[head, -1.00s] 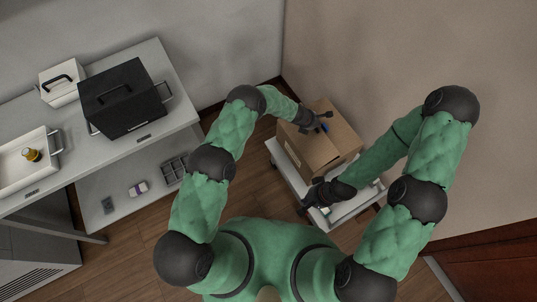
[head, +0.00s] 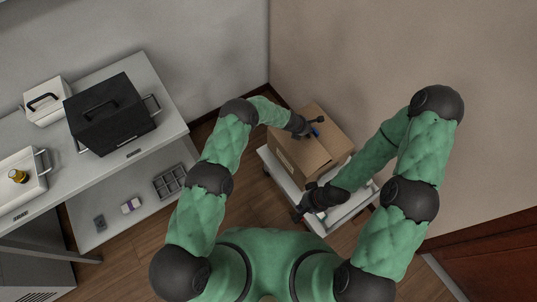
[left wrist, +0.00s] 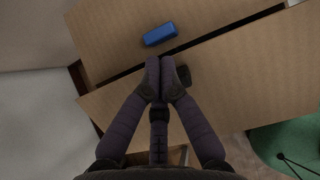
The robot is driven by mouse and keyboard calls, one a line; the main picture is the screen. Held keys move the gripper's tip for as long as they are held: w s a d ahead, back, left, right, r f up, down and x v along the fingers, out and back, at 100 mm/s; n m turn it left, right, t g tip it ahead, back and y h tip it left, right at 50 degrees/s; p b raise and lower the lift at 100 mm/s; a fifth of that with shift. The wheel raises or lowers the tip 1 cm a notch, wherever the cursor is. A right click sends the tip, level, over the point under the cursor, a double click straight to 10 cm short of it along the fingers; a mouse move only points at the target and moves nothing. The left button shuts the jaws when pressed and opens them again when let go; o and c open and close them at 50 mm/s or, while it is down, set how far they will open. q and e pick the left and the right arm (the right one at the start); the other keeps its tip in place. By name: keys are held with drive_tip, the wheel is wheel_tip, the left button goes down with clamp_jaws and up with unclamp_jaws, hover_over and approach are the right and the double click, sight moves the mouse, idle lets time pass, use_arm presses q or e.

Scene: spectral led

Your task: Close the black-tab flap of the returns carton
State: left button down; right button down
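The brown returns carton (head: 300,155) stands on a small white cart. Its top flaps lie almost flat with a narrow dark gap between them in the left wrist view. A blue tab (left wrist: 160,34) sits on the far flap (left wrist: 120,40). A black tab (left wrist: 184,75) sits on the near flap (left wrist: 240,85), just right of my fingers. My left gripper (left wrist: 161,64) has its fingertips together over the gap, with nothing visible between them; whether they touch the cardboard is unclear. My right gripper (head: 298,214) is low at the cart's near left edge; its fingers are too small to read.
The white cart (head: 340,213) has some bare top beside the carton. At the left, a grey table (head: 165,125) holds a black case (head: 110,115), a white box (head: 46,103) and a white tray (head: 35,190). Walls stand close behind the carton. Wooden floor is clear between table and cart.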

use_arm(q)
drive_tip(key=shift+r, duration=0.2)
drive_tip(key=shift+r+p, duration=0.4)
drive_tip(key=shift+r, duration=0.2)
drive_tip(key=shift+r, duration=0.1)
